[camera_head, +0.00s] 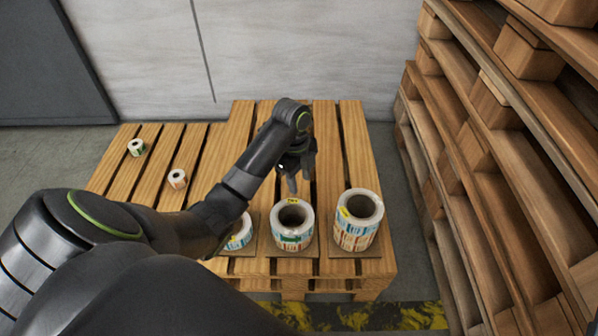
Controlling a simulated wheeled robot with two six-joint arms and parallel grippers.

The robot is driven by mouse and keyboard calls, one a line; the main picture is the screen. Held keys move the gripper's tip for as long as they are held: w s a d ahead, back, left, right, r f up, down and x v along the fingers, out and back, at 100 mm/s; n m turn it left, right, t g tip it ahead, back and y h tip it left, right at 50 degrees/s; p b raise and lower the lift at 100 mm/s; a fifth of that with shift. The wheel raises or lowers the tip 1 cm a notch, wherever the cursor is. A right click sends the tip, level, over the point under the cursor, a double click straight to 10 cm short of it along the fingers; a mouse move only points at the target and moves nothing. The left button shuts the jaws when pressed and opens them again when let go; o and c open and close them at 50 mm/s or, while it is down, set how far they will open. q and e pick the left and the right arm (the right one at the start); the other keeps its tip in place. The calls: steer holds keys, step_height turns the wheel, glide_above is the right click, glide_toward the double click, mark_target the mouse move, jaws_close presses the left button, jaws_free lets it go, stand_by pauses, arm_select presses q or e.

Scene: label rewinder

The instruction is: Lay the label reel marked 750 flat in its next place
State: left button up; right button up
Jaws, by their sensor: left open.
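Three larger label reels stand in a row on square boards at the pallet's front. The right one (356,233) is the tallest, a stack or thick reel with a yellow tag. The middle one (293,240) is lower and also has a yellow tag. The left one (241,236) is partly hidden by my left arm. The tag numbers are too small to read, so I cannot tell which is marked 750. My left gripper (300,183) is open and empty, pointing down above the pallet just behind the middle reel. My right gripper is not in view.
Two small reels, one farther back (137,148) and one nearer (177,179), sit on the left part of the wooden pallet (355,140). A tall stack of pallets (480,150) stands close on the right. The pallet's back right is clear.

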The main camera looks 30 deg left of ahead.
arm_select(q)
steer(key=s+d+n+t, duration=0.3)
steer(key=n+t, duration=0.6)
steer(key=s+r+n+t+y, duration=0.1)
steer(key=s+r+n+t, duration=0.4)
steer(key=r, duration=0.3)
steer(key=s+a+r+n+t+y, duration=0.1)
steer(key=s+r+n+t+y, duration=0.1)
steer(key=s+r+n+t, duration=0.3)
step_height(320, 180, up, 4)
steer(key=shift+s+a+r+n, duration=0.1)
steer(key=shift+s+a+n, duration=0.2)
steer(key=shift+s, duration=0.55)
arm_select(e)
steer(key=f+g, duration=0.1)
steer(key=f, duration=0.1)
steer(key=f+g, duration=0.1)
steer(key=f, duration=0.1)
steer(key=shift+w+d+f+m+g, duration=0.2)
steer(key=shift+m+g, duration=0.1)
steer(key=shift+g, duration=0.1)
